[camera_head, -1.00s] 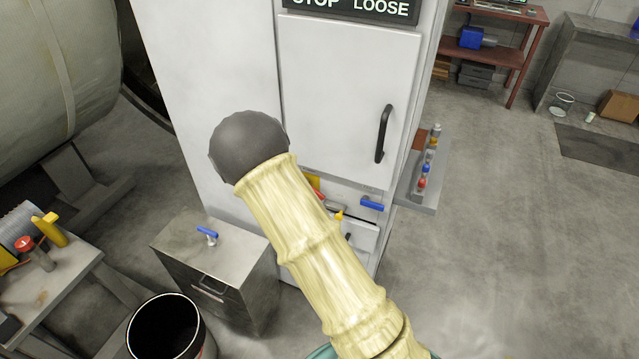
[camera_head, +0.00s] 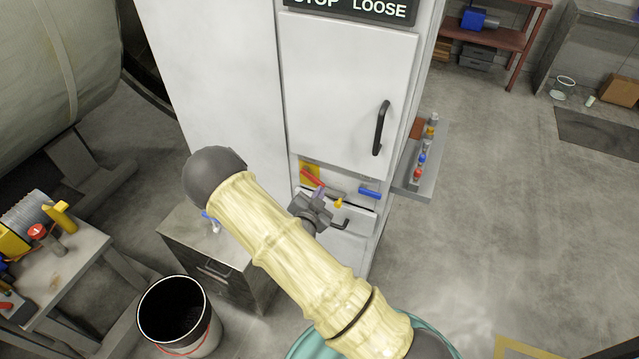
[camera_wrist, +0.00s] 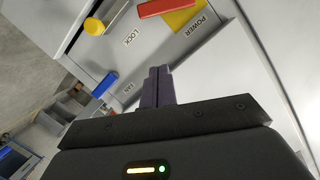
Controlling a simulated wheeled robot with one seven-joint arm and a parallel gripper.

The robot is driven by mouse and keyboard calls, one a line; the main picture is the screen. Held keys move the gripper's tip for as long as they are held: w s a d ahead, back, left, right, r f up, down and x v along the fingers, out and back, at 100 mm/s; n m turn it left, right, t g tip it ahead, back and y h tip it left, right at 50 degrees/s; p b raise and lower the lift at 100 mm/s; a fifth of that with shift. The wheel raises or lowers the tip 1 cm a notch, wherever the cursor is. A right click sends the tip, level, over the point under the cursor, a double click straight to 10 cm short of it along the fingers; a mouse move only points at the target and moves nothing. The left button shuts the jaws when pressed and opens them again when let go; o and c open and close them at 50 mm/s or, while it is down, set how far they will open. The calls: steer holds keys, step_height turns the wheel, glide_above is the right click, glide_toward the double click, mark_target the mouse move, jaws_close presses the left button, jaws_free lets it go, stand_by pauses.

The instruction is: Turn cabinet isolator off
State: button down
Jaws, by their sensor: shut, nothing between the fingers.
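The cabinet isolator is a red bar handle (camera_head: 312,178) on a yellow plate (camera_head: 307,168), low on the white cabinet's front. In the wrist view the red handle (camera_wrist: 165,7) is cut by the top edge, beside the yellow plate (camera_wrist: 184,17) and the word POWER. My gripper (camera_head: 319,192) is just below the red handle in the head view. In the wrist view its fingers (camera_wrist: 158,76) are shut together and empty, with visible cabinet face between them and the handle. I cannot tell whether the fingers touch the cabinet.
A yellow knob (camera_wrist: 96,26) marked LOCK and a blue handle (camera_wrist: 105,84) marked FAN are close to the fingers. The cabinet door (camera_head: 345,90) has a black handle (camera_head: 381,127). A metal box (camera_head: 225,255) and a bucket (camera_head: 178,315) stand left.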

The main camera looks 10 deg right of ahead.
mark_target(313, 177)
steer(key=p+x, duration=0.2)
steer(key=x, duration=0.5)
steer(key=shift+w+d, duration=0.15)
steer(key=shift+w, duration=0.05)
steer(key=f, duration=0.1)
steer(key=w+a+f+p, duration=0.1)
steer(key=shift+a+f, duration=0.15)
steer(key=shift+f, duration=0.1)
steer(key=shift+w+a+f, duration=0.2)
steer(key=shift+f, duration=0.35)
